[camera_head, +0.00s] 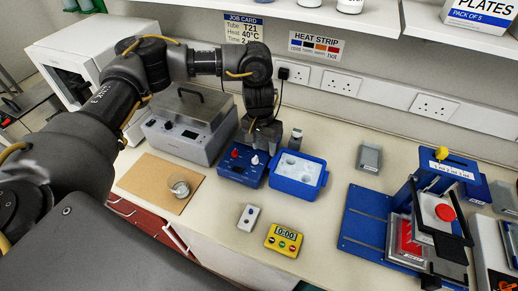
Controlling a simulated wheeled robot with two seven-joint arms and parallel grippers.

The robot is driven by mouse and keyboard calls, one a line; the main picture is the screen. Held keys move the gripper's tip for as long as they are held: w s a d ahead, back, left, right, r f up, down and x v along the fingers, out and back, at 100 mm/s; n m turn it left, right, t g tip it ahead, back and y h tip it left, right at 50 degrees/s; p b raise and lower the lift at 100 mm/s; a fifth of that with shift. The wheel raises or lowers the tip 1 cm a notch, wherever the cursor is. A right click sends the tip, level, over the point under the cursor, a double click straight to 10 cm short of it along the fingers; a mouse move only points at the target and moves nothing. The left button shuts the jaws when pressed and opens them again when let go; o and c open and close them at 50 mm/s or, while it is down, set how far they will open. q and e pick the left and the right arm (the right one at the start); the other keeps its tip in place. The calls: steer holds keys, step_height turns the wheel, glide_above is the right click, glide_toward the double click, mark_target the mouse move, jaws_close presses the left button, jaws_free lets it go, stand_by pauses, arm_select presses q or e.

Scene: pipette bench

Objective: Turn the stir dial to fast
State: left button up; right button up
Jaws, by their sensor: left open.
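A blue box (241,176) with two knobs stands on the bench near the middle. A red knob (235,153) is on its left and a white knob (255,160) on its right. The labels are too small to read, so I cannot tell which is the stir dial or where it points. My left gripper (260,146) reaches down over the back right part of the box, close to the white knob. It is open, and I cannot tell whether it touches anything. My right gripper is not in view.
A blue tub with white contents (298,169) stands right beside the box. A grey lidded bath (184,128) is to the left. A glass dish (180,186) sits on a brown board (153,180). A yellow timer (283,240) and a small white switch box (249,217) are in front.

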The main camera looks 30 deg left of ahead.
mark_target(255, 158)
arm_select(q)
steer(key=w+a+r+n+y, duration=0.1)
steer(key=a+r+n, duration=0.1)
steer(key=a, duration=0.2)
steer(key=f, duration=1)
steer(key=shift+d+f+p, duration=0.25)
steer(key=shift+p, duration=0.1)
jaws_close()
